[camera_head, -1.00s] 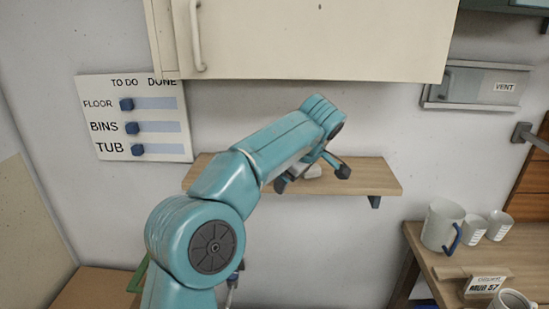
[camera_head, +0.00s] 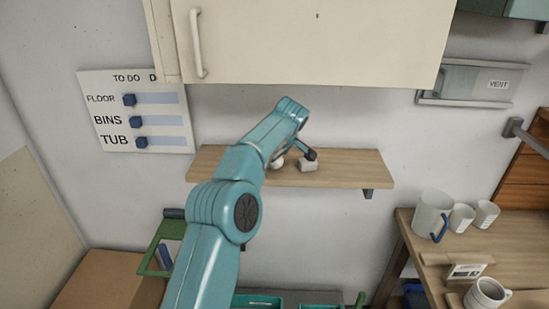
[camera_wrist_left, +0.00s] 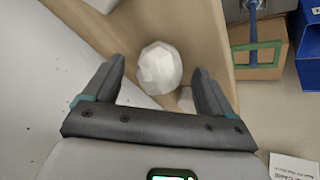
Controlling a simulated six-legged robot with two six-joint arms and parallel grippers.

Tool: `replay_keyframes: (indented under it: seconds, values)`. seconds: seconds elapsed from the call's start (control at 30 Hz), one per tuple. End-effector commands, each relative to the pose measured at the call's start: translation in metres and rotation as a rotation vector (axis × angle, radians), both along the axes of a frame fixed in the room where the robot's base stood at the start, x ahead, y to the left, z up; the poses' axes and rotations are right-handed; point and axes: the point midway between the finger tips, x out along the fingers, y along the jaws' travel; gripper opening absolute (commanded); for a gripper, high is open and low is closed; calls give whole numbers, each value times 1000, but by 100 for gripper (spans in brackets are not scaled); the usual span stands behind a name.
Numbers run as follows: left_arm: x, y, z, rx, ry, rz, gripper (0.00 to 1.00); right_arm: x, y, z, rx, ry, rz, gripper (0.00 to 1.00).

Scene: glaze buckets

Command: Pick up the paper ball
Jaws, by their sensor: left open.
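The paper ball (camera_wrist_left: 160,68) is a white, faceted lump. In the left wrist view it lies between the two dark fingers of my left gripper (camera_wrist_left: 157,78), with gaps on both sides. In the head view the ball (camera_head: 277,163) shows partly, on the wooden wall shelf (camera_head: 350,165), mostly behind my gripper. My left gripper (camera_head: 293,157) is open at the shelf, around the ball and not closed on it. My right gripper is not in view.
A small whitish block (camera_head: 308,166) sits on the shelf just right of the ball, close to one finger. A cream cabinet (camera_head: 310,40) hangs above. Mugs (camera_head: 432,215) stand on a lower table at right. The shelf's right end is clear.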

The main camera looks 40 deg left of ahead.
Motion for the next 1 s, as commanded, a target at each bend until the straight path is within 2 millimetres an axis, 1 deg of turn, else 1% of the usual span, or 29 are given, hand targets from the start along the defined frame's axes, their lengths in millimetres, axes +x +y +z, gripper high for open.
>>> replay_keyframes:
  seconds: [0.13, 0.17, 0.2, 0.27, 0.3, 0.33, 0.73, 0.87, 0.93, 0.97, 1.0]
  values:
    - [0, 0, 0, 0, 0, 0, 85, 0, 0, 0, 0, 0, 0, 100]
    - [0, 0, 0, 0, 0, 0, 75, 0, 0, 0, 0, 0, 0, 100]
    - [0, 0, 0, 0, 0, 0, 62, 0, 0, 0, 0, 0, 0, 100]
    - [0, 0, 0, 0, 0, 0, 43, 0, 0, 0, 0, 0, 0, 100]
    - [0, 0, 0, 0, 0, 0, 30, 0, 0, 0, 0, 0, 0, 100]
    - [0, 0, 0, 0, 0, 0, 26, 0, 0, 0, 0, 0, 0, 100]
    - [0, 0, 2, 0, 0, 0, 26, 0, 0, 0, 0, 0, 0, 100]
    - [1, 0, 9, 1, -1, 1, 26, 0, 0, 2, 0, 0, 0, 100]
    - [0, -1, 16, 1, -2, 2, 26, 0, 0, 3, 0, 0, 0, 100]
    - [0, -3, 15, 0, -3, -1, 26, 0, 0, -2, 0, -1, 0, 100]
    - [-3, -9, 10, 0, -1, -4, 26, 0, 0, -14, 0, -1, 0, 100]
